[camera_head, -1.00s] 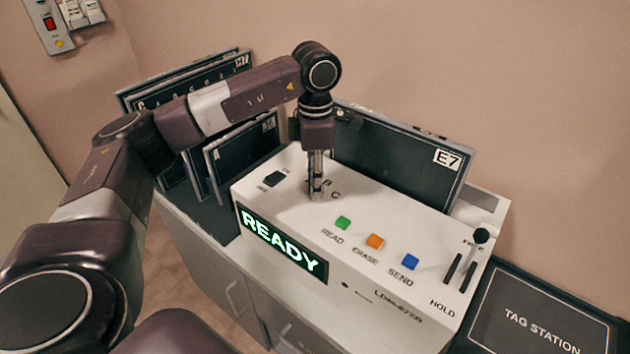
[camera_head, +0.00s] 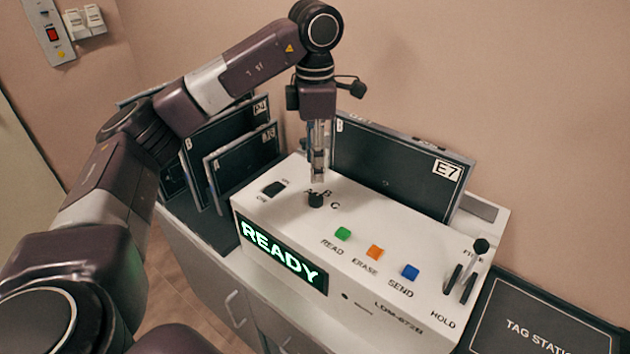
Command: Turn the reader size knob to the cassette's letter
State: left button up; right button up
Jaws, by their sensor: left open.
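The size knob (camera_head: 316,200) is a small black knob on the top of the white reader (camera_head: 300,225), with the letters A, B and C printed around its far and right side. I cannot tell which letter it points to. The cassette (camera_head: 390,170) is a dark panel labelled E7, standing upright at the back of the reader; a letter at its upper left corner looks like B but is small. My left gripper (camera_head: 318,178) points down just above the knob, apart from it, open and empty. My right gripper is not in view.
Green READ (camera_head: 343,233), orange ERASE (camera_head: 375,252) and blue SEND (camera_head: 410,271) buttons lie right of the knob. A power switch (camera_head: 273,189) is left of it, and a READY display (camera_head: 281,252) is in front. More cassettes (camera_head: 245,160) stand at left; a TAG STATION mat (camera_head: 540,318) lies at right.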

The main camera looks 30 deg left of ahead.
pick_arm(q)
jog(key=shift+r, duration=1.75)
